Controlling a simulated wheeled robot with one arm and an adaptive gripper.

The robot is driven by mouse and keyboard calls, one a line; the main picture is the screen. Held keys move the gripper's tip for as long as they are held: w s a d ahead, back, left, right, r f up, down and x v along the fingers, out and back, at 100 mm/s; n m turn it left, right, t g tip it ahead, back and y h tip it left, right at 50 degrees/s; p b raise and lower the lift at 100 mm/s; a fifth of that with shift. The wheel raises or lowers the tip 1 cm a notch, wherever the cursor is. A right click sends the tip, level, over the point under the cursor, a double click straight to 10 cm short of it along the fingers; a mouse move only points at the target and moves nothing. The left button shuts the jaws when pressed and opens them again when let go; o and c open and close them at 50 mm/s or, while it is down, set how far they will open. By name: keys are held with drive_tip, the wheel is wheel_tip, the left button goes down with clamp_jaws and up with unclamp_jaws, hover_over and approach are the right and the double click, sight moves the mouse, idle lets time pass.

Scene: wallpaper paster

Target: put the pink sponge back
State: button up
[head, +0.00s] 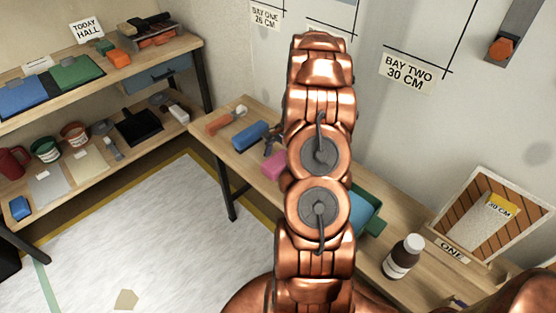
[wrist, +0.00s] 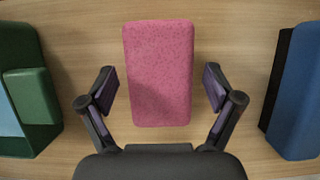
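The pink sponge (wrist: 159,72) lies flat on the wooden bench, filling the middle of the wrist view. In the head view the sponge (head: 273,163) shows just left of my copper arm, partly hidden by it. My gripper (wrist: 160,85) is open, with one dark, purple-padded finger on either side of the sponge in the wrist picture. A gap shows between each finger and the sponge. How high the fingertips are above the bench is hard to tell. My arm blocks much of this area in the head view.
A blue block (wrist: 299,90) lies right of the sponge and a green tray (wrist: 45,138) left of it in the wrist view. A brown bottle (head: 403,256) stands farther along the bench (head: 400,215). A shelf (head: 150,62) with tools and pots stands at left.

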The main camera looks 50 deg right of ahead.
idle(0.3)
drive_tip(key=shift+f, duration=0.2)
drive_tip(key=v, duration=0.8)
drive_tip(key=shift+w+a+r+b, duration=0.1)
drive_tip(key=shift+w+a+b, duration=0.05)
drive_tip(key=shift+a+b, duration=0.15)
drive_tip(key=s+a+r+n+g, duration=0.1)
drive_tip(key=a+r+n, duration=0.2)
drive_tip(key=a, duration=0.4)
drive_tip(key=s+a+r+n+h, duration=0.1)
drive_tip(key=a+r+n, duration=0.1)
drive_tip(key=a+r, duration=0.3)
drive_tip(key=s+a+r+n+g, duration=0.1)
drive_tip(key=a+r+n, duration=0.15)
drive_tip(key=a, duration=0.55)
drive_tip(key=s+a+r+n+h, duration=0.1)
drive_tip(key=s+a+n, duration=0.4)
drive_tip(key=s, duration=0.6)
drive_tip(key=s+a+r+n+g+h, duration=0.1)
drive_tip(key=s+a+n, duration=0.4)
drive_tip(key=s+a, duration=0.5)
drive_tip(key=shift+s+r+n+h, duration=0.35)
drive_tip(key=shift+s+r+h, duration=0.1)
drive_tip(key=shift+s+h, duration=0.2)
